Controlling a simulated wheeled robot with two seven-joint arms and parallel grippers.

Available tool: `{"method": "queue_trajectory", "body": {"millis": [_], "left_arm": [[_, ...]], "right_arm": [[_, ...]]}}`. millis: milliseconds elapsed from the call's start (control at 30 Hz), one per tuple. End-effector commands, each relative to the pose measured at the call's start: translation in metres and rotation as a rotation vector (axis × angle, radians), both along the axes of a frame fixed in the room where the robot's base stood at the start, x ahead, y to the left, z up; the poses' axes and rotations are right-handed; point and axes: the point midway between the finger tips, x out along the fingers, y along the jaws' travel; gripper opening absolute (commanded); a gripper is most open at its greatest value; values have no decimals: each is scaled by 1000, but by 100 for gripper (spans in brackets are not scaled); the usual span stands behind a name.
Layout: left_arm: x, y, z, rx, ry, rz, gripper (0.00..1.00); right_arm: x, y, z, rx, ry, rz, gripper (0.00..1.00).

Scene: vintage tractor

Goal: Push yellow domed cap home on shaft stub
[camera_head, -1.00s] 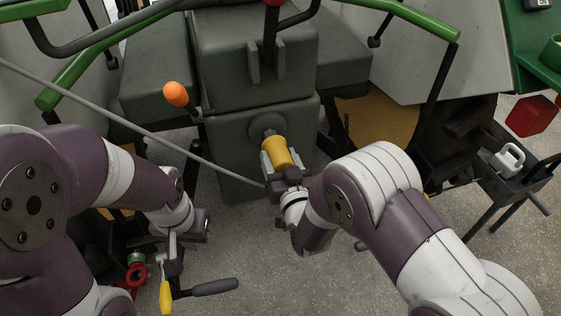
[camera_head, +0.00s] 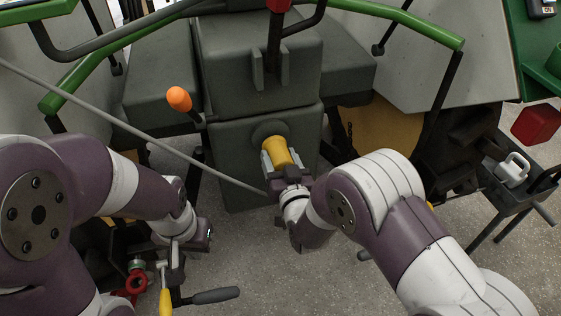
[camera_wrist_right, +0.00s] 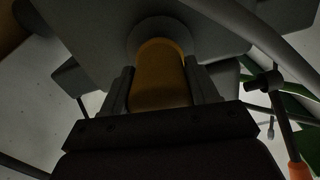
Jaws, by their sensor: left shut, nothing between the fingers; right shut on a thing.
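The yellow domed cap (camera_head: 275,149) is held between the fingers of my right gripper (camera_head: 280,158), which is shut on its sides. In the right wrist view the cap (camera_wrist_right: 158,75) shows between both fingers, its far end at the round grey boss (camera_wrist_right: 160,28). The boss (camera_head: 269,127) is on the front of the dark grey housing. The shaft stub is hidden by the cap, and I cannot tell whether the cap is fully seated. My left gripper (camera_head: 175,262) is shut and empty at the lower left, away from the cap.
A lever with an orange knob (camera_head: 179,98) stands left of the housing (camera_head: 235,165). A long grey rod slants across from the left. Yellow and black handles (camera_head: 213,296) are beside my left gripper. A side tray (camera_head: 515,195) with a white jug is at right.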

Motion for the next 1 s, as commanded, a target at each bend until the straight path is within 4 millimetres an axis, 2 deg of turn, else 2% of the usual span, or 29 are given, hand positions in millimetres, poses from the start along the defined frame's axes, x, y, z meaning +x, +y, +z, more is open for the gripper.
{"method": "queue_trajectory", "body": {"millis": [433,467,500,533,833,933,1000], "left_arm": [[0,0,-4,0,0,0,0],[0,0,-4,0,0,0,0],[0,0,-4,0,0,0,0],[0,0,-4,0,0,0,0],[0,0,-3,0,0,0,0],[0,0,3,0,0,0,0],[0,0,8,0,0,0,0]], "right_arm": [[11,3,-1,-1,0,0,28],[10,3,0,-1,0,0,69],[10,3,0,-1,0,0,82],[10,3,0,-1,0,0,89],[8,3,0,-2,2,0,89],[-4,-1,2,-1,2,1,89],[-20,-6,3,-2,2,2,89]]}}
